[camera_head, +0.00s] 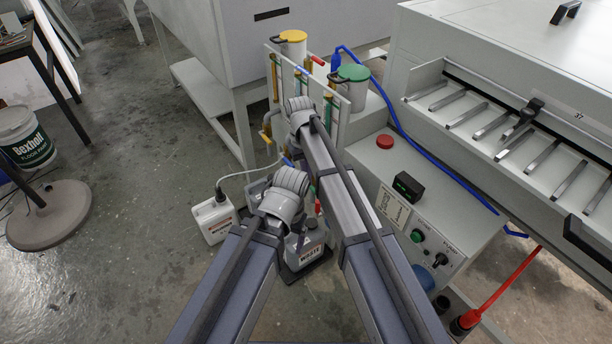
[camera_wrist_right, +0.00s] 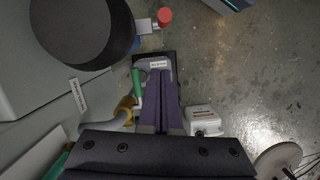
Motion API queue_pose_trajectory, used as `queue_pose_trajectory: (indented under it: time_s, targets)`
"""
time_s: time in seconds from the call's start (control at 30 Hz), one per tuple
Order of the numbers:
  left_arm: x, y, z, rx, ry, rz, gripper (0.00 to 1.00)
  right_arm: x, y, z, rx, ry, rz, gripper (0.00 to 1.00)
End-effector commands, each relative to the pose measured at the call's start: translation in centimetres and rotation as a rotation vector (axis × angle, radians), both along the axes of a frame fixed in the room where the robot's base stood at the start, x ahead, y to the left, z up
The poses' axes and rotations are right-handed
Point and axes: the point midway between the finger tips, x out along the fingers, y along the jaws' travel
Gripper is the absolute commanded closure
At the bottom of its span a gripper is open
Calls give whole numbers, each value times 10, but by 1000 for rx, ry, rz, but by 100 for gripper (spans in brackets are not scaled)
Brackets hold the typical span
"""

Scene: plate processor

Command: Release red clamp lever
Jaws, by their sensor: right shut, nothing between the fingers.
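A small red handle (camera_head: 318,60) shows beside the yellow-lidded canister in the head view. Another small red part (camera_head: 318,206) shows low beside my right arm, partly hidden. In the right wrist view, a red round end (camera_wrist_right: 165,17) sits on a pale metal bracket near a large dark cylinder, and a green handle (camera_wrist_right: 138,82) stands left of the fingers. I cannot tell which red part is the clamp lever. My right gripper (camera_wrist_right: 160,76) is shut and empty, below and apart from the red end in that view. My left gripper is not visible.
Yellow-lidded (camera_head: 293,46) and green-lidded (camera_head: 353,85) canisters stand by a pale panel. A control cabinet (camera_head: 428,205) and blue hose (camera_head: 402,130) lie right.

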Motion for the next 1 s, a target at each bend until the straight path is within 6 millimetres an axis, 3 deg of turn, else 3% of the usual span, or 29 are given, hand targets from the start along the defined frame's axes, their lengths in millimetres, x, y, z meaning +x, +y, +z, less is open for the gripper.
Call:
queue_pose_trajectory:
  time_s: [0.03, 0.2, 0.3, 0.43, 1.0]
  targets:
    - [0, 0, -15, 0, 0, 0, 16, -3, -1, -15, 0, 0, 0, 100]
    - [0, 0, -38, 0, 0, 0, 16, -8, -3, -38, 0, 0, 0, 100]
    - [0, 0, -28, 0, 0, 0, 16, -30, -13, -28, 0, 0, -1, 100]
    - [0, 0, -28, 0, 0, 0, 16, -41, -19, -28, 0, 0, -1, 100]
    - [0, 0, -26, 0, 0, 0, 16, -46, -22, -27, 17, -22, 0, 100]
